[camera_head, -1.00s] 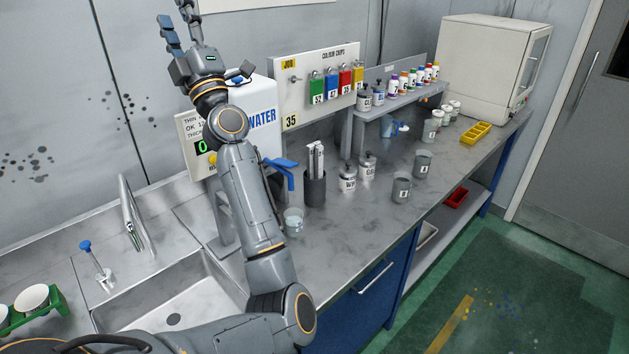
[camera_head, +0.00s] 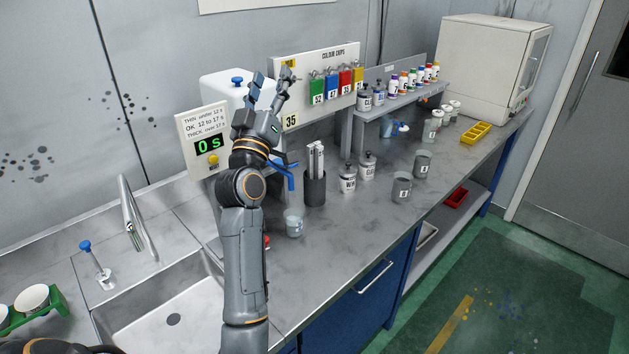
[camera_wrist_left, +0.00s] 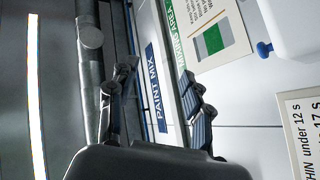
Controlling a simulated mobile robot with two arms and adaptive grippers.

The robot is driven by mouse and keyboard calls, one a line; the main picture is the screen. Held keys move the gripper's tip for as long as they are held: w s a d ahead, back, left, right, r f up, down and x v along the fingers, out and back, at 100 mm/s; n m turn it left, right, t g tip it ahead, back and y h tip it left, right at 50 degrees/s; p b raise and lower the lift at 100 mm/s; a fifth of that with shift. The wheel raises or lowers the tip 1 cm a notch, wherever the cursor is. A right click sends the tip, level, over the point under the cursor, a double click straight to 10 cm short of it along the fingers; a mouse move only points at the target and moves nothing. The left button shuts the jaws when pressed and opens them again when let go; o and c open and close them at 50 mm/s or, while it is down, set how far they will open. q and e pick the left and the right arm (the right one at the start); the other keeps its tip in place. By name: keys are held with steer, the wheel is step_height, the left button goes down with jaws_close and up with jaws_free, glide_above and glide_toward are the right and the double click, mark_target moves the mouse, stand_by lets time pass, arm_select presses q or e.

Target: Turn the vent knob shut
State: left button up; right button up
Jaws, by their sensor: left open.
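The white water tank (camera_head: 222,88) stands behind the sink, its front largely hidden by my left arm. A small blue knob (camera_head: 237,81), which looks like the vent knob, sits on top of the tank. It also shows in the left wrist view (camera_wrist_left: 264,49), to the right of the fingers and apart from them. My left gripper (camera_head: 271,86) points up just right of the knob in the head view. It is open and empty, with its fingers (camera_wrist_left: 160,92) spread in the wrist view. My right gripper is not in view.
A timer panel (camera_head: 203,138) reads 0 s, left of my arm. The colour chips board (camera_head: 318,62) is close to the right of my gripper. A blue tap lever (camera_head: 291,176), clear cup (camera_head: 293,222) and dark rod holder (camera_head: 315,188) stand beside my arm.

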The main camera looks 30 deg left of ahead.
arm_select(q)
steer(key=d+f+m+g+h, duration=0.2)
steer(key=d+f, duration=0.3)
steer(key=f, duration=0.4)
steer(key=d+f+m+g+h, duration=0.3)
steer(key=d+f+m+h, duration=0.1)
steer(key=f, duration=0.6)
steer(key=shift+s+d+m+h, duration=0.4)
steer(key=shift+d+h, duration=0.2)
steer(key=shift+h, duration=0.1)
